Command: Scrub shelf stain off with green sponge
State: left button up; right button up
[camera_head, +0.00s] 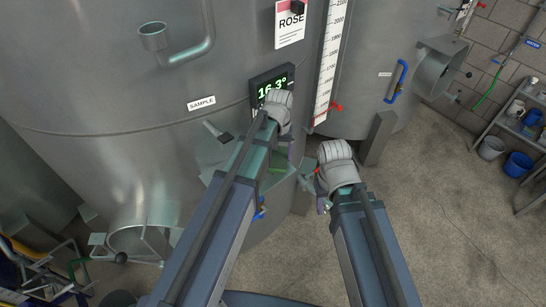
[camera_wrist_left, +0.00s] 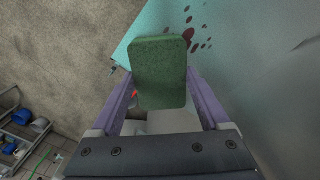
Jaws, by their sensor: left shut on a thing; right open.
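The green sponge (camera_wrist_left: 160,72) is held between the purple fingers of my left gripper (camera_wrist_left: 160,88) in the left wrist view. In the head view, a sliver of the sponge (camera_head: 278,170) shows below my left gripper (camera_head: 284,160), beside the tank. The dark red stain (camera_wrist_left: 188,35) is several spots on the pale teal shelf (camera_wrist_left: 150,28), just beyond and right of the sponge. Whether the sponge touches the shelf is unclear. In the head view the shelf (camera_head: 282,190) is partly hidden by my left arm. My right gripper (camera_head: 321,206) is open, right of the shelf.
A large steel tank (camera_head: 110,80) with a sample tap (camera_head: 218,132) and a display (camera_head: 268,84) stands close on the left. A second tank (camera_head: 370,60) stands behind. A rack with buckets (camera_head: 518,164) is at far right. The floor (camera_head: 450,220) between is clear.

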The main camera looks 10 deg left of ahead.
pick_arm(q)
jog(key=shift+w+d+f, duration=0.1)
jog(key=shift+f, duration=0.05)
jog(key=shift+c, duration=0.6)
jog(key=shift+s+a, duration=0.4)
jog(key=shift+s, duration=0.25)
jog(key=shift+s+a, duration=0.55)
jog(key=shift+s, duration=0.1)
jog(key=shift+s+a, duration=0.15)
jog(key=shift+a, duration=0.1)
